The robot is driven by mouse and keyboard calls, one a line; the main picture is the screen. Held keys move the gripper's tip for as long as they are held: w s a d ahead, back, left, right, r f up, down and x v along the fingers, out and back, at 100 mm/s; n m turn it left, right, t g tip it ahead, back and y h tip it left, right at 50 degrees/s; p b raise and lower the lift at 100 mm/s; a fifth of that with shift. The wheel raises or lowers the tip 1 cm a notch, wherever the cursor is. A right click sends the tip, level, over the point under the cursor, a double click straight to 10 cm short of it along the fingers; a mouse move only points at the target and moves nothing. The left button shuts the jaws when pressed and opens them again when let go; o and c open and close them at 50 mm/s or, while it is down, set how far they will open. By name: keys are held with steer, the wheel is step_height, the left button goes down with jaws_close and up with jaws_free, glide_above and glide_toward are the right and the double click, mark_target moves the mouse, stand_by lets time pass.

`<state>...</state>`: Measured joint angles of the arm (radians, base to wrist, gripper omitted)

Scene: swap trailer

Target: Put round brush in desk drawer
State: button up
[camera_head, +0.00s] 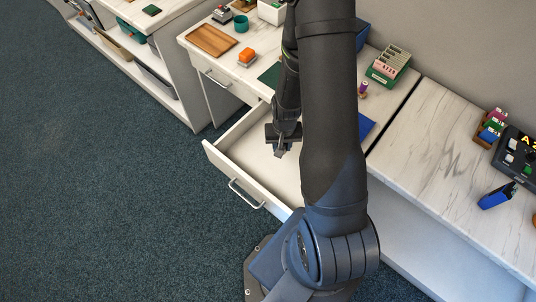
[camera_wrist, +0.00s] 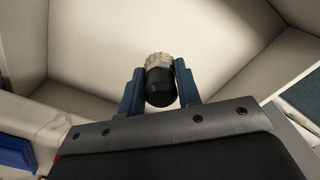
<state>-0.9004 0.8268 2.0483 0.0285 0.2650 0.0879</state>
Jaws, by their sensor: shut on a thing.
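The desk drawer (camera_head: 222,160) is pulled open, with a white front and a bar handle. My gripper (camera_head: 281,150) is over the open drawer and points down into it. In the wrist view my gripper (camera_wrist: 160,85) is shut on the round brush (camera_wrist: 161,85), which has a black rounded body and a pale bristle end. The drawer's pale floor and walls (camera_wrist: 70,42) surround the brush in that view. I cannot tell whether the brush touches the drawer floor. In the head view the brush is hidden or too small to make out.
A green rack (camera_head: 389,66) stands at the back. A blue item (camera_head: 497,196) lies on the right-hand table. The drawer floor looks clear.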

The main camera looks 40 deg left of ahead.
glide_above(255, 159)
step_height(255, 159, down, 6)
steer(key=shift+d+r, duration=0.15)
steer(key=shift+r, duration=0.05)
steer(key=shift+f, duration=2.05)
steer(key=shift+f, duration=0.1)
steer(key=o, duration=1)
steer(key=shift+o, duration=0.2)
step_height(255, 159, up, 12)
